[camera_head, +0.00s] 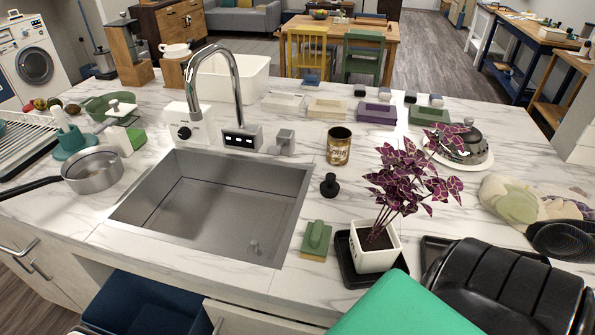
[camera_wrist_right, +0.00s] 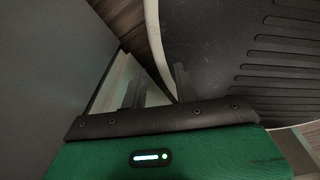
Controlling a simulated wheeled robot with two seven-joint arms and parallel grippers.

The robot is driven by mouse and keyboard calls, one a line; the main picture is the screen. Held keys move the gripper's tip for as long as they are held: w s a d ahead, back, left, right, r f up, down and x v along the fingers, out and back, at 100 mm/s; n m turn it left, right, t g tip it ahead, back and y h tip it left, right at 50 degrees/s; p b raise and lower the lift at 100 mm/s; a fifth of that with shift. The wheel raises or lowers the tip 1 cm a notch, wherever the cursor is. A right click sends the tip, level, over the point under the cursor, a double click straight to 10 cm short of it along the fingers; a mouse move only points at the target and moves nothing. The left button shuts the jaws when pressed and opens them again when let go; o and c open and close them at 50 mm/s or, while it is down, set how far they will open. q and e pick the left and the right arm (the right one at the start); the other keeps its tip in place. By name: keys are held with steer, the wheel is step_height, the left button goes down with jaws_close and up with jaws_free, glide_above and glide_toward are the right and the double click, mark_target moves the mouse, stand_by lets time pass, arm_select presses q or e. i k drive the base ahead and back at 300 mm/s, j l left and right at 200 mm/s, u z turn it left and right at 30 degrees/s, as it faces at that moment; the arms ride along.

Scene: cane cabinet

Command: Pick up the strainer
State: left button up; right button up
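A small black knobbed piece (camera_head: 330,185) stands on the white marble counter right of the sink; it looks like the strainer, though I cannot be sure. A small metal fitting (camera_head: 255,248) also shows at the sink floor's near right. My right gripper (camera_wrist_right: 159,84) shows in the right wrist view with two dark fingers apart and nothing between them. Its fingertips do not show in the head view, where a green part of mine enters at the bottom, well below the black piece. My left gripper is not in view.
The steel sink (camera_head: 215,205) is empty, with a tall faucet (camera_head: 235,95) behind. A brown can (camera_head: 338,147), a green sponge (camera_head: 316,240) and a potted purple plant (camera_head: 376,250) surround the black piece. A saucepan (camera_head: 93,170) stands left.

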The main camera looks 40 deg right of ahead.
mark_target(260, 247)
steer(key=l+z, duration=0.1)
steer(key=z, duration=0.75)
steer(key=k+l+u, duration=0.2)
steer(key=k, duration=0.05)
